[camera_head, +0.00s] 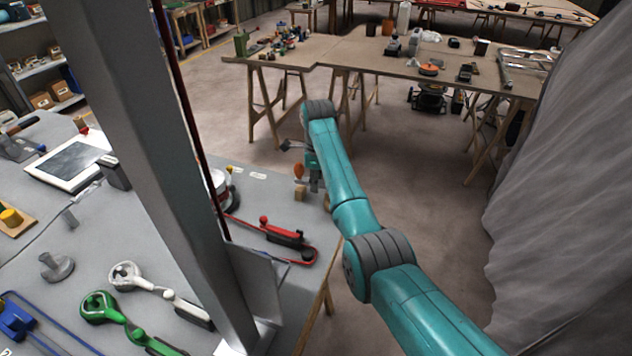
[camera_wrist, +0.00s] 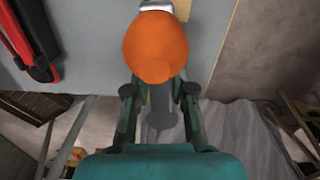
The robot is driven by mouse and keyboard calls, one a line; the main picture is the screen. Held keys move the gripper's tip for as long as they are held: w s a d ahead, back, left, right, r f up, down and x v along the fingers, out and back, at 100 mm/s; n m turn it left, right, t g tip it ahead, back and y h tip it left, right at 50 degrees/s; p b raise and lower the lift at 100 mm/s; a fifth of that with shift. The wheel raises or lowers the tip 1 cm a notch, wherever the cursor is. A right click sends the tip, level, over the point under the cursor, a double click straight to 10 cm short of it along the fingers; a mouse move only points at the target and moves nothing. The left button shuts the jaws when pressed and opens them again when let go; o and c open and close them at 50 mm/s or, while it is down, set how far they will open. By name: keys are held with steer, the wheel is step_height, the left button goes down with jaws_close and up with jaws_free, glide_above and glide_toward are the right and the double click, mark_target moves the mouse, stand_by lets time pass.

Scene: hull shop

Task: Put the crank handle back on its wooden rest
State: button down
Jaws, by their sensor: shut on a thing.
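The crank handle has an orange rounded knob (camera_wrist: 155,47), which fills the upper middle of the wrist view, with grey metal showing at its far end. My gripper (camera_wrist: 158,92) is shut on the crank handle, its fingers on either side just below the knob. In the head view the orange knob (camera_head: 299,171) shows beside my gripper (camera_head: 312,172) at the table's right edge. A small wooden block (camera_head: 300,193), seemingly the wooden rest, is just below the knob in the picture. A tan strip of it (camera_wrist: 183,9) shows behind the knob in the wrist view. Whether they touch is unclear.
The grey table (camera_head: 235,280) holds a red-and-black tool (camera_head: 285,235), a green-handled tool (camera_head: 100,307), a white-handled tool (camera_head: 135,278) and a tablet (camera_head: 68,160). A trestle table (camera_head: 350,60) with tools stands behind. A grey drape (camera_head: 560,190) hangs at the right.

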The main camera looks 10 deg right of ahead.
steer(key=shift+f, duration=1.35)
stand_by(1.1)
steer(key=c, duration=0.9)
jaws_free()
steer(key=shift+o, duration=0.2)
steer(key=o, duration=0.4)
steer(key=shift+c, duration=0.2)
steer(key=shift+r, duration=0.1)
steer(key=shift+r, duration=3.9)
